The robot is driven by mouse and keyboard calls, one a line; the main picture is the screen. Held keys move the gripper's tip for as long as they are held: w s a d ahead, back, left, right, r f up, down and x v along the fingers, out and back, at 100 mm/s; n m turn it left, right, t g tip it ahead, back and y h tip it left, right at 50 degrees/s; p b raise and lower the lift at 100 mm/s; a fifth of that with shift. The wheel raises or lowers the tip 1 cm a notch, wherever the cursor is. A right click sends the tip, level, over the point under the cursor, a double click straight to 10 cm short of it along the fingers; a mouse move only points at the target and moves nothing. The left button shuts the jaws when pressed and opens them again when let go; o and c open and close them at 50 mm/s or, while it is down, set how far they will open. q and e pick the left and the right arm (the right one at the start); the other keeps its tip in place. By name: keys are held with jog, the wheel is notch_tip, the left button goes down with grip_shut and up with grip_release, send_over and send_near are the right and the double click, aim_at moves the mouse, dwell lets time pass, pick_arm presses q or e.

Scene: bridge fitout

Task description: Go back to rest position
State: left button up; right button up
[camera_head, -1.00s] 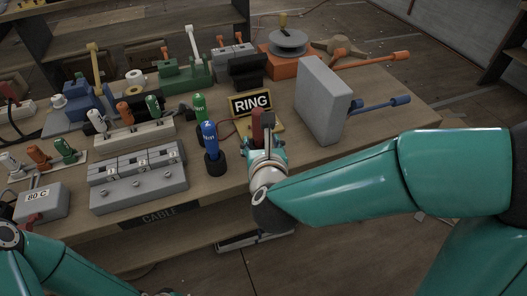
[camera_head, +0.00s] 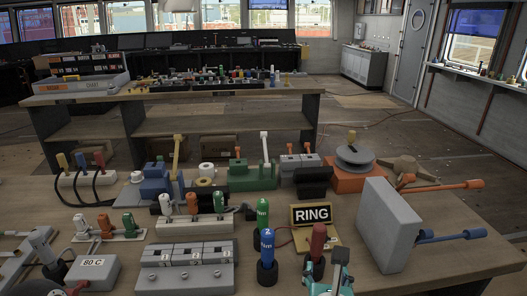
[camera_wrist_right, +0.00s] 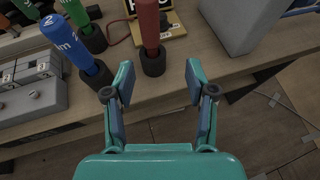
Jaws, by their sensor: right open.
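My right gripper (camera_head: 330,277) shows at the bottom edge of the head view, just in front of a red-handled tool (camera_head: 318,240). In the right wrist view my right gripper (camera_wrist_right: 158,85) is open and empty. The red tool (camera_wrist_right: 149,25) stands upright in its dark round base beyond the fingertips, apart from them. My left gripper is not in view.
A RING sign (camera_head: 312,214), green and blue tools (camera_head: 266,245) in dark bases, and a grey upright block (camera_head: 388,222) stand on the wooden bench. A grey terminal block (camera_head: 187,265) is left. Floor shows beyond the bench's front edge in the wrist view.

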jog(key=s+d+f+n+g+p, duration=0.1)
jog(key=d+f+n+g+p, duration=0.2)
jog(key=f, duration=0.8)
jog(key=s+d+f+n+g+p, duration=0.1)
jog(key=d+f+n+g, duration=0.2)
jog(key=d+f, duration=0.5)
jog(key=s+a+f+n+g+y, duration=0.3)
jog(key=s+a+f+n, duration=0.3)
jog(key=n, duration=0.8)
jog(key=s+a+f+n+g+y+p, duration=0.1)
jog(key=s+a+f+n+g+y, duration=0.2)
jog(key=s+a+f+n, duration=0.4)
jog(key=n+y, duration=0.1)
jog(key=n, duration=0.7)
jog(key=shift+s+a+f+n, duration=0.15)
jog(key=shift+a+f+n, duration=0.15)
jog(key=shift+a+f, duration=0.1)
jog(key=shift+o, duration=0.5)
jog(key=shift+n, duration=0.7)
